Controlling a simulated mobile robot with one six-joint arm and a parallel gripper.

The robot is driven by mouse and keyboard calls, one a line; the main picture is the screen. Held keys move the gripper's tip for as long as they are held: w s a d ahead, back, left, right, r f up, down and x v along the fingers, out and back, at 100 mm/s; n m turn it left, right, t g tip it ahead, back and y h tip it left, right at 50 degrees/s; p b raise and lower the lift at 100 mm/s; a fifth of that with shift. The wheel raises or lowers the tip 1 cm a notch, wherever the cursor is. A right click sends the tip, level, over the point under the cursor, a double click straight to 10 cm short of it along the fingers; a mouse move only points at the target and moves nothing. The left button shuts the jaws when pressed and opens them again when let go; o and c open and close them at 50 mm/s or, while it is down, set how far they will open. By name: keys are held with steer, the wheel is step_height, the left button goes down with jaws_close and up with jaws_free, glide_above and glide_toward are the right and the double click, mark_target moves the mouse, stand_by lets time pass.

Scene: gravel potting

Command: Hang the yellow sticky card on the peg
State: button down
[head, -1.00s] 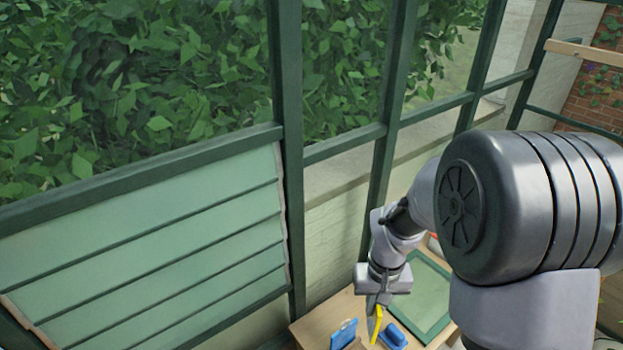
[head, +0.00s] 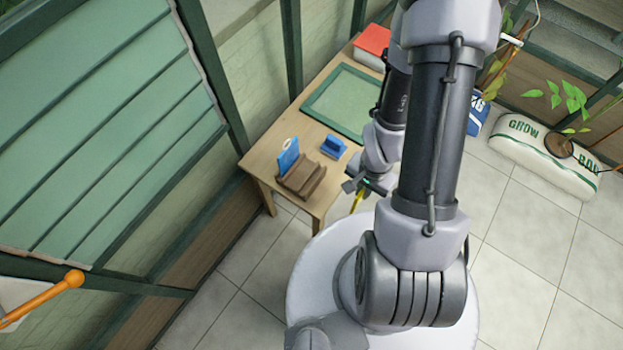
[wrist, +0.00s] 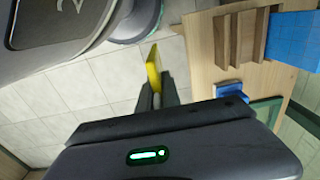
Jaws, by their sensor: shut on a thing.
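My gripper (head: 358,186) is shut on the yellow sticky card (head: 357,202), which is small and partly hidden by the gripper in the head view. It hangs over the floor just off the table's right front side. In the wrist view the card (wrist: 153,68) sticks out edge-on from between the fingers (wrist: 157,97). An orange rod with a round end (head: 48,295) juts from a pale plate at the lower left of the head view; it looks like the peg. It is far from my gripper, and nothing hangs on its visible part.
The wooden table (head: 262,160) bears a brown slotted rack (head: 302,180) with a blue card (head: 288,156), a small blue block (head: 333,147), a green-framed mat (head: 343,100) and a red-topped box (head: 372,42). A grow bag (head: 545,160) lies on the right.

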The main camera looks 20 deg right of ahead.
steer(key=shift+w, duration=0.1)
steer(key=w+a+f+b, duration=0.1)
steer(key=w+a+b, duration=0.1)
steer(key=w+a, duration=0.1)
steer(key=w+a+f+b, duration=0.2)
steer(key=w+a, duration=0.1)
steer(key=w, duration=0.2)
steer(key=w+a+f+b, duration=0.1)
steer(key=w+a+b, duration=0.1)
steer(key=w+a, duration=0.2)
steer(key=shift+w+f, duration=0.25)
steer(key=shift+w, duration=0.1)
steer(key=shift+f+b, duration=0.25)
steer(key=shift+b, duration=0.1)
steer(key=shift+d+r, duration=0.1)
steer(key=shift+r, duration=0.1)
steer(key=c, duration=2)
jaws_free()
steer(key=shift+f, duration=0.2)
steer(key=o, duration=0.5)
steer(key=shift+c, duration=0.2)
steer(key=shift+r, duration=0.1)
